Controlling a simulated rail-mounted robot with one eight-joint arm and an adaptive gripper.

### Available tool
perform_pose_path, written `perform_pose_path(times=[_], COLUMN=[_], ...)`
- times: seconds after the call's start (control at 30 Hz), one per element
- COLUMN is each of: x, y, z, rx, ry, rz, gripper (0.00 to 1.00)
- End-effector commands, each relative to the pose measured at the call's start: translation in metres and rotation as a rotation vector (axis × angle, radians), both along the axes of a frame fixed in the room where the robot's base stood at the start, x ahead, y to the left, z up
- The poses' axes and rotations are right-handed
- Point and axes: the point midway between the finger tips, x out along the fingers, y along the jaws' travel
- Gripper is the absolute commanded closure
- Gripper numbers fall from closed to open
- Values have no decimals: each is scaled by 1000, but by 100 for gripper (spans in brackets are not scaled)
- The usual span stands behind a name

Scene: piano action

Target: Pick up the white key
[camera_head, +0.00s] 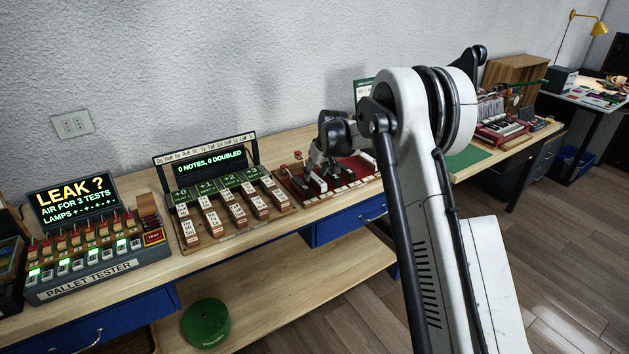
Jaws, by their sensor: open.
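My gripper (318,178) is open and points down over a dark red board (352,178) on the wooden bench. White key-like pieces (345,187) lie in a row along the front of this board. My gripper is above or beside a pale piece near its fingers. I cannot tell which piece is the white key, or whether the fingers touch anything. My arm hides the right part of the board.
A rack of labelled wooden keys (232,207) with a "0 NOTES, 0 DOUBLED" display stands left of my gripper. A pallet tester (90,245) is further left. A green mat (466,158) and a small red keyboard (500,130) lie to the right. A green disc (206,322) is below.

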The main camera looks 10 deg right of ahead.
Motion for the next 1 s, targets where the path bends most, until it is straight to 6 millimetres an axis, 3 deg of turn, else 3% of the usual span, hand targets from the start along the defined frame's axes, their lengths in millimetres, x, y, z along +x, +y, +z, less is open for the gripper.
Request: perform_pose_path(times=[0.2,0.47,0.8,1.0], x=[8,8,8,8], y=[3,3,3,3], z=[-19,-21,-21,-21], rx=[0,0,0,0], ry=[0,0,0,0], rz=[0,0,-1,-1], gripper=[58,58,100,100])
